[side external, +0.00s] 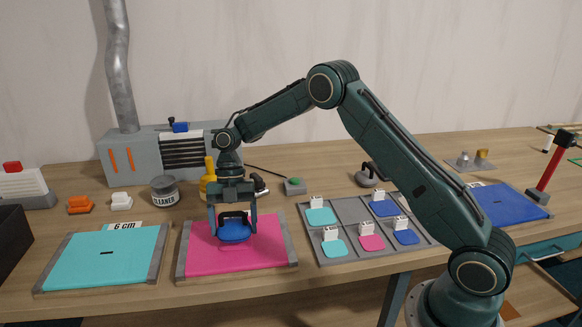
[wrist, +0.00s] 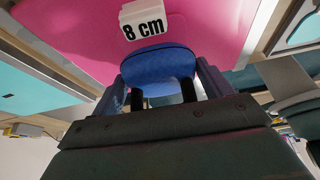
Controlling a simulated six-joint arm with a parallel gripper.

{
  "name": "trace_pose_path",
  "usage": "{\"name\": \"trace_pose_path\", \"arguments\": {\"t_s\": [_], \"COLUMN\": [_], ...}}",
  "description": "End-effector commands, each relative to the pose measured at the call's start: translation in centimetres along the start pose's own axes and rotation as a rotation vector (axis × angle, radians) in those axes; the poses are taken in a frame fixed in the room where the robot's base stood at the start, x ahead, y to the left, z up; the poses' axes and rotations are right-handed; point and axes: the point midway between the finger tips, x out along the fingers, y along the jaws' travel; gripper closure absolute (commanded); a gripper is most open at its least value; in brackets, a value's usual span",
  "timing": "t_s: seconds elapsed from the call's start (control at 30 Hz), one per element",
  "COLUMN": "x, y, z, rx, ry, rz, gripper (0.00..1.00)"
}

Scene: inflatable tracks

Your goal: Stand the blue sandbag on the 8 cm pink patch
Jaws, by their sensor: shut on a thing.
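The blue sandbag (side external: 235,233) is between the fingers of my gripper (side external: 233,222), which is shut on it. Its dark handle shows at its top. The bag is over the middle of the large pink patch (side external: 260,256); I cannot tell if it touches. In the wrist view the blue bag (wrist: 158,67) sits between my fingers (wrist: 170,88), with pink (wrist: 210,25) beyond it. A white "8 cm" label (wrist: 143,20) stands against the pink there. That label is not visible in the side view.
A turquoise patch (side external: 105,262) marked "6 cm" lies to the left. A grey tray (side external: 345,210) with small coloured, labelled patches lies to the right. A yellow bottle (side external: 208,178) and a cleaner tin (side external: 164,191) stand behind. A grey machine (side external: 125,160) is at the back.

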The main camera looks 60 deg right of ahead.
Motion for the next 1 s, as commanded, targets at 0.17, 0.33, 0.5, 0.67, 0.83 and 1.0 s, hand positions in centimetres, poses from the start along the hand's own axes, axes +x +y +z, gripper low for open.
{"name": "trace_pose_path", "arguments": {"t_s": [0.17,0.33,0.5,0.67,0.83,1.0], "x": [0.96,0.99,1.10,1.34,1.32,1.25], "y": [0.03,0.03,0.03,0.00,0.00,0.00], "z": [0.44,0.47,0.50,0.58,0.57,0.55], "rx": [-0.002,-0.001,-0.001,0.000,0.000,0.000], "ry": [-0.003,-0.004,-0.003,-0.002,-0.002,-0.002], "rz": [0.001,0.001,0.001,0.000,0.000,0.000], "gripper": [0.63,0.63,0.63,0.08,0.00,0.00]}}
